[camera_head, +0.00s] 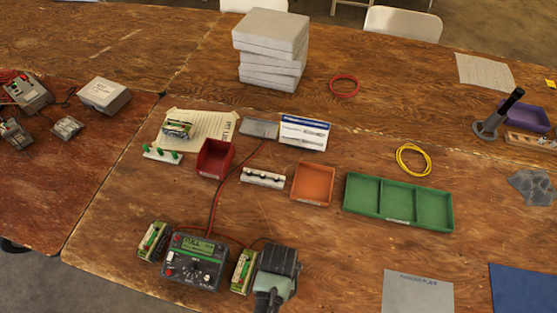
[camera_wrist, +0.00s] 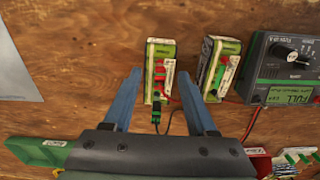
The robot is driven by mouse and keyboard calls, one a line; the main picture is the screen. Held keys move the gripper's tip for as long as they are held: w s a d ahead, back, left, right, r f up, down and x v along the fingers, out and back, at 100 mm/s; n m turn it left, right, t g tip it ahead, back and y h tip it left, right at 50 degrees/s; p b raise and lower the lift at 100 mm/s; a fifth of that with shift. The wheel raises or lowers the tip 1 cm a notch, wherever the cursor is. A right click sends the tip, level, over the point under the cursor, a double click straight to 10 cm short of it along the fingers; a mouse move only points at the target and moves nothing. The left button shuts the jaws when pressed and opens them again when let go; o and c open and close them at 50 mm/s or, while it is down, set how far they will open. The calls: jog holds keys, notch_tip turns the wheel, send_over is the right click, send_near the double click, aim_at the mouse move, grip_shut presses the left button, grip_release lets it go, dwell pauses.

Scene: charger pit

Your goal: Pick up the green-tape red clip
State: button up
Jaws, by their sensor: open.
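My gripper (camera_wrist: 160,73) is open in the wrist view, its two blue fingers on either side of a green-and-white block (camera_wrist: 161,47). A red clip (camera_wrist: 159,73) is on this block, between the fingertips. A green-wrapped piece (camera_wrist: 156,103) with a dark end lies just below it; I cannot tell for certain whether this is the clip's tape. I cannot tell whether the fingers touch the block. In the head view my dark wrist (camera_head: 279,258) hides this block. A second similar block (camera_wrist: 222,62) with a red clip stands to its right, outside the fingers.
The charger (camera_head: 195,263), with a lit "FULL" display, stands close by, with a block (camera_head: 151,241) on its left. Thin leads run near the clips. A green tray (camera_head: 349,205), an orange tray (camera_head: 313,199) and a red bin (camera_head: 203,170) lie farther back.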

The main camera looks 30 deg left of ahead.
jog(key=shift+f, duration=0.3)
grip_shut()
jog(key=shift+r, duration=0.1)
notch_tip(320, 180, up, 10)
jog(key=shift+f, duration=0.1)
dwell(0.6)
